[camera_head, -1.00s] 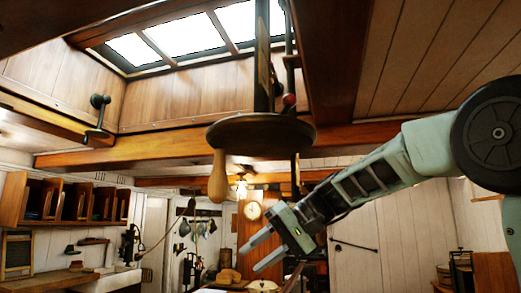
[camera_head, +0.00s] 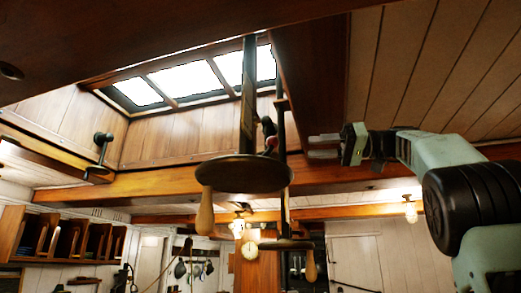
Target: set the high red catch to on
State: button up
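A small red knob (camera_head: 271,142) shows on dark metal fittings by a hanging post, just above a round hanging disc and below the skylight. It looks like the red catch, but it is small and partly hidden, so its setting cannot be told. My gripper (camera_head: 322,147) is raised to the right of the red knob, pointing left at about the same picture height. Its two pale fingers are apart with nothing between them. They are apart from the knob in the picture; the depth between them cannot be told.
The dark round disc (camera_head: 243,174) with a wooden handle (camera_head: 204,211) hangs below the knob. A second disc (camera_head: 285,244) hangs lower. A wooden beam (camera_head: 360,174) runs behind my gripper. A dark vertical post (camera_head: 248,95) stands left of the knob. A wall crank (camera_head: 102,150) is far left.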

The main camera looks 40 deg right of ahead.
aim_at(273, 149)
jog(key=p+x, duration=0.5)
jog(key=x, duration=0.9)
jog(key=shift+d+r, duration=0.1)
jog(key=shift+d, duration=0.05)
jog(key=shift+w+a+p, duration=0.25)
jog(key=shift+p, duration=0.05)
jog(key=shift+c, duration=0.4)
grip_shut()
